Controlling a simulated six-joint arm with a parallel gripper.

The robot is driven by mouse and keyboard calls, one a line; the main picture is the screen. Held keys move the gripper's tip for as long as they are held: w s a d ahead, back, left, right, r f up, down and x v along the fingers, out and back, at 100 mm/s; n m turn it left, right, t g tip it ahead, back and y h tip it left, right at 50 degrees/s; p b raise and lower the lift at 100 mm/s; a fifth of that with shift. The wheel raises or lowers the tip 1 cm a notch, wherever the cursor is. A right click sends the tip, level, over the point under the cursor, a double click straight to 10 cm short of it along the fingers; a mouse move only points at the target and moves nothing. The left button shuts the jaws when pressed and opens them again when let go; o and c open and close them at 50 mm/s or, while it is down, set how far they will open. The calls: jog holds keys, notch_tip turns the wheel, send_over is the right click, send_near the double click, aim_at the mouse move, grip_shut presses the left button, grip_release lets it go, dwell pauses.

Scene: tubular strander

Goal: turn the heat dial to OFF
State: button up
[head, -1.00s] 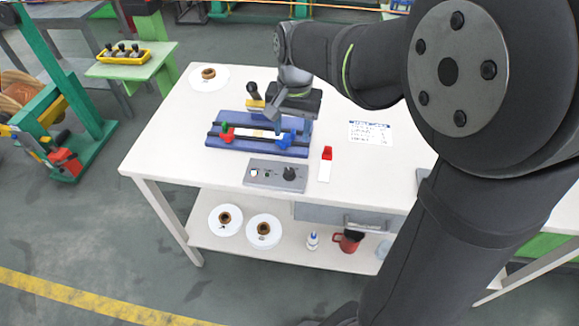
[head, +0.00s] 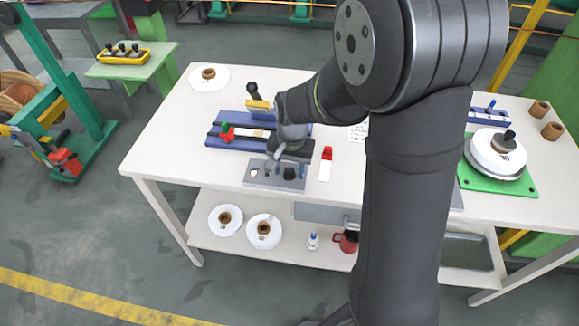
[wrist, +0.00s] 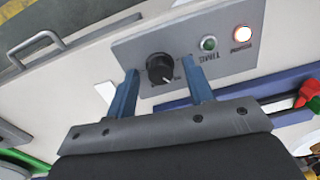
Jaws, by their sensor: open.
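The heat dial is a black round knob (wrist: 160,68) on a grey control panel (wrist: 135,50). A white pointer line on it points down and to the right in the wrist view; the markings around it are too blurred to read. In the head view the dial (head: 289,173) sits at the panel's right part, just in front of my gripper. My gripper (wrist: 160,64) is open, with one blue finger on each side of the dial in the picture. I cannot tell whether the fingers touch it.
Behind the panel is a blue fixture (head: 213,143) with red and green clamps, partly hidden by my arm. A white item with a red top (head: 325,166) lies close to the panel's right. The white bench (head: 180,140) is clear left of the panel.

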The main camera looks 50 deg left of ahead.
jog(key=c, duration=1)
jog(key=n, duration=0.6)
jog(key=shift+n, duration=0.3)
jog(key=n, duration=0.5)
jog(key=shift+n, duration=0.3)
jog(key=o, duration=1)
